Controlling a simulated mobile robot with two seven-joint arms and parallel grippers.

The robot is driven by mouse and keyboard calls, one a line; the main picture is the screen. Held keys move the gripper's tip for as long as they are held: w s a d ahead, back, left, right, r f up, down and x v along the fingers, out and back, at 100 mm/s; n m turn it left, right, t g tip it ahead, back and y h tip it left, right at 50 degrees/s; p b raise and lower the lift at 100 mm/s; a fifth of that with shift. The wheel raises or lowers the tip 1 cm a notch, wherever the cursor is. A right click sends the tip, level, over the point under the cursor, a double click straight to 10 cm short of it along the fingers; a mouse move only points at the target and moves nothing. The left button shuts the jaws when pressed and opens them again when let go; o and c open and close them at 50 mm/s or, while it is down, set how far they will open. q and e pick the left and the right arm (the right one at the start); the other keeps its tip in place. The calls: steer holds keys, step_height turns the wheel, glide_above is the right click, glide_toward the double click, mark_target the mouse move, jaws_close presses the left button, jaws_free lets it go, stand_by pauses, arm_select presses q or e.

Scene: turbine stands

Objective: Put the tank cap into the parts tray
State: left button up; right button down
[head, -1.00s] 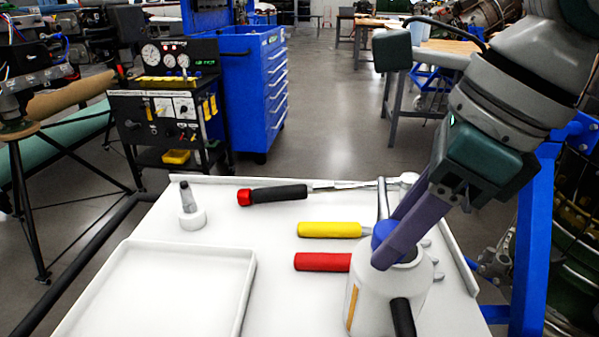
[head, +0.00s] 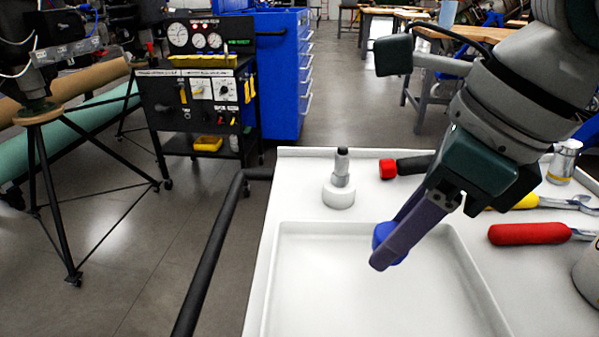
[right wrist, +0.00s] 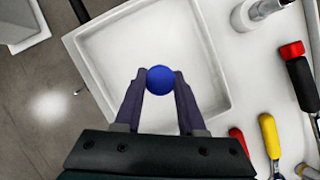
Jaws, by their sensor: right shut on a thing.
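The blue tank cap (head: 381,234) is held between the fingertips of my right gripper (head: 390,252) in the head view. The cap also shows as a round blue disc in the right wrist view (right wrist: 160,79), with a finger on each side. The white parts tray (head: 320,295) lies at the front of the table, empty, and the cap is above it. In the right wrist view the cap appears over the tray's floor (right wrist: 145,40), inside the rim. The grey-white tank (head: 590,275) is cut off at the right edge. My left gripper is not in view.
A white bottle with a dark tip (head: 340,180) stands behind the tray. Red-handled (head: 530,234) and yellow-handled (head: 526,202) tools lie to its right, and a red-and-black-handled tool (head: 402,167) lies behind. A small metal can (head: 564,162) stands at the back right.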

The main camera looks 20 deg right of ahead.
mark_target(370, 300)
steer(key=shift+s+d+f+b, duration=0.1)
steer(key=shift+f+b, duration=0.2)
steer(key=shift+f, duration=0.25)
step_height(370, 300, down, 6)
steer(key=b, duration=0.5)
steer(key=shift+r, duration=0.1)
steer(key=shift+f+b, duration=0.4)
steer(key=shift+f, duration=0.1)
steer(key=shift+f+b, duration=0.3)
steer(key=shift+c, duration=1.3)
jaws_free()
